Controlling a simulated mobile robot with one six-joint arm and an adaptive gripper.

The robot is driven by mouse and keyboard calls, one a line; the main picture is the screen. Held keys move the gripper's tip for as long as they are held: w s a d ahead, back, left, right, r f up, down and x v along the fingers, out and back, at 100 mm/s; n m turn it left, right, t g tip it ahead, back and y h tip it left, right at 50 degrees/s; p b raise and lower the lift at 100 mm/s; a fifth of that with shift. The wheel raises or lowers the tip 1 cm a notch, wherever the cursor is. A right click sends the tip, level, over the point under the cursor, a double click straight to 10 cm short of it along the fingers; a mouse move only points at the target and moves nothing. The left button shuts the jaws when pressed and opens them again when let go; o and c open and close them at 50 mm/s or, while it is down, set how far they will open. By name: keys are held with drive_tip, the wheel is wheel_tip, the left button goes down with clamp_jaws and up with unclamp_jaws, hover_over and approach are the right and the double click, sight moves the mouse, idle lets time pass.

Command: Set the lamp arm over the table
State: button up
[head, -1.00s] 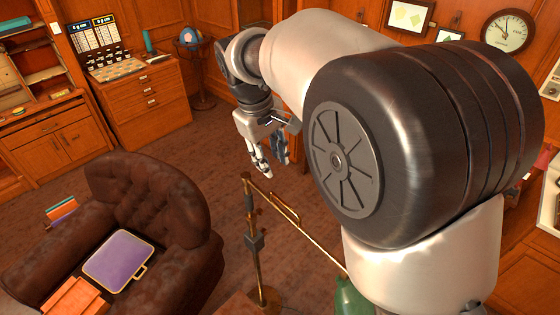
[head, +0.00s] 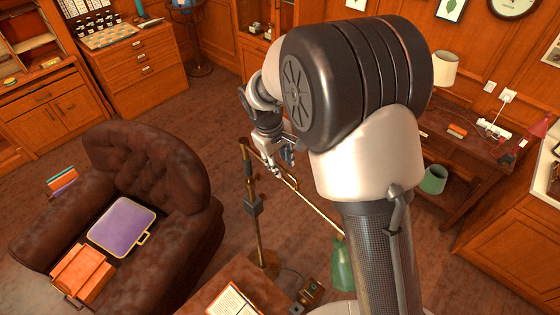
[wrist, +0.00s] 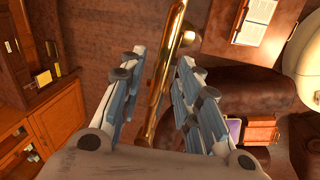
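The brass floor lamp has an upright pole (head: 257,225) and a long thin lamp arm (head: 315,207), which slants down to the right to a green shade (head: 343,265). My gripper (head: 280,168) is at the lamp arm, near its pole end. In the wrist view the open fingers (wrist: 160,65) stand on both sides of a brass bar (wrist: 165,75), with gaps visible. Contact cannot be told. A wooden table (head: 212,288) with an open book (head: 233,301) is at the bottom edge, left of the shade; it also shows in the wrist view (wrist: 222,40).
A brown armchair (head: 150,170) with a purple case (head: 122,227) and orange books (head: 82,272) stands left of the lamp. A desk (head: 455,160) with a lamp (head: 443,68) is at the right. Open carpet lies behind the armchair and lamp.

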drive_tip(key=shift+f, duration=0.25)
drive_tip(key=shift+c, duration=0.6)
clamp_jaws()
